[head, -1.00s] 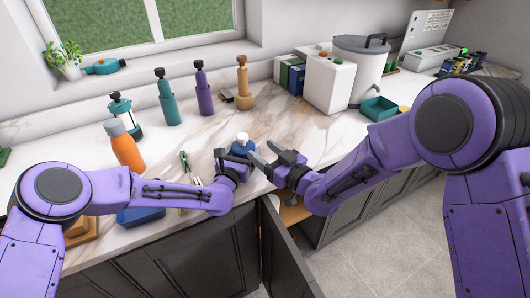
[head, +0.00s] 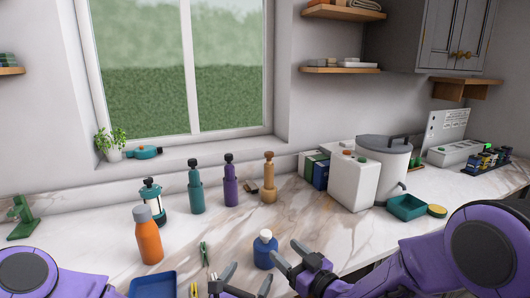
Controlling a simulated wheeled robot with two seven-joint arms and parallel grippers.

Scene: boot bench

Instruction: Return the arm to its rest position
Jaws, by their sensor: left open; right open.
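My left gripper (head: 246,279) shows at the bottom edge of the head view, its two grey fingers apart with nothing between them. Most of its arm is below the frame. My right gripper (head: 290,255) is just above and to the right, fingers spread and empty. A small blue bottle with a white cap (head: 263,251) stands upright on the counter, just left of the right gripper's fingers. One right finger overlaps its edge in the view; I cannot tell whether they touch.
Teal (head: 196,190), purple (head: 230,187) and tan (head: 268,182) bottles stand behind. A white box (head: 352,182) and green tray (head: 406,207) are at right. The mid-counter marble (head: 310,215) is clear.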

